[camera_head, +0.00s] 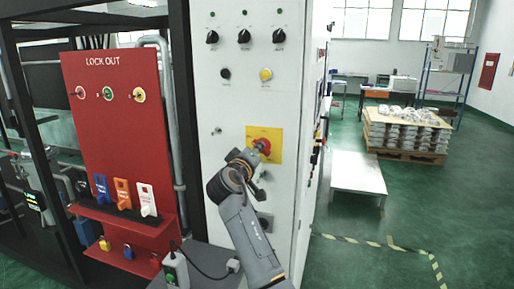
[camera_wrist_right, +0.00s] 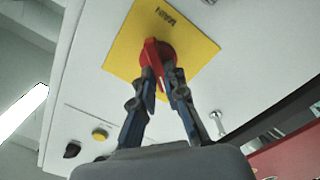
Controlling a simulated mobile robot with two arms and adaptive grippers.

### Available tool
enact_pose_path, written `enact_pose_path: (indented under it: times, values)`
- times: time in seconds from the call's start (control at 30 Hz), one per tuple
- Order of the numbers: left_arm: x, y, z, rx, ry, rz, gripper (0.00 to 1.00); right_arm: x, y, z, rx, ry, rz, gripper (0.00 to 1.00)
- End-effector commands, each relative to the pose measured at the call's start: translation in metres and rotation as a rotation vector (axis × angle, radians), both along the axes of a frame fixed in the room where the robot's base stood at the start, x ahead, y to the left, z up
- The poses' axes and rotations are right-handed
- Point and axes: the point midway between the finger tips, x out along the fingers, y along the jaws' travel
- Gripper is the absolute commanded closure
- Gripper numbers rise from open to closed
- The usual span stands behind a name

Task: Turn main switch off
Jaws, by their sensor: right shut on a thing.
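The main switch is a red rotary handle (camera_wrist_right: 157,55) on a yellow square plate (camera_wrist_right: 125,50) marked MAIN, on the white cabinet front. In the head view the red knob (camera_head: 262,145) shows at the yellow plate (camera_head: 276,138), partly hidden by my right gripper (camera_head: 254,156). In the wrist view the two fingers of my right gripper (camera_wrist_right: 163,80) are closed on the sides of the red handle, one on each side. The handle's lower end lies between the fingertips. My left gripper is not seen in either view.
The white cabinet (camera_head: 225,100) also carries black knobs (camera_head: 244,36) and a yellow button (camera_head: 266,74). A red lockout board (camera_head: 85,140) with coloured tags and padlocks stands left of it. A low white platform (camera_head: 357,178) stands at right, with open green floor (camera_head: 400,220) around it.

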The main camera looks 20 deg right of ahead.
Motion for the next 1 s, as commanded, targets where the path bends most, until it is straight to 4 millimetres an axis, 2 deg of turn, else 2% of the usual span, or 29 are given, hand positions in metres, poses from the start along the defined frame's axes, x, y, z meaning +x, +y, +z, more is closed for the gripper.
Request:
enact_pose_path:
  times: [0.33,0.87,0.9,0.97,1.0]
  values:
    - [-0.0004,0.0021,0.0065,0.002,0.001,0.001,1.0,0.0003,-0.0009,0.0011,-0.11,0.072,-0.003,1.0]
    - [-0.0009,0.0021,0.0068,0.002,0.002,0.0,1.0,0.0003,-0.0009,0.0011,-0.128,0.082,-0.003,1.0]
    - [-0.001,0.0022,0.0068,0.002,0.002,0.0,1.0,0.0003,-0.0009,0.0011,-0.128,0.082,-0.003,0.8]
    - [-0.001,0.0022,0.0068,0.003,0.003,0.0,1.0,0.0002,-0.0008,0.0009,-0.128,0.082,-0.003,0.68]
    - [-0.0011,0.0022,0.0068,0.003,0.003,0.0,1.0,0.0002,-0.0007,0.0008,-0.127,0.083,-0.002,0.65]
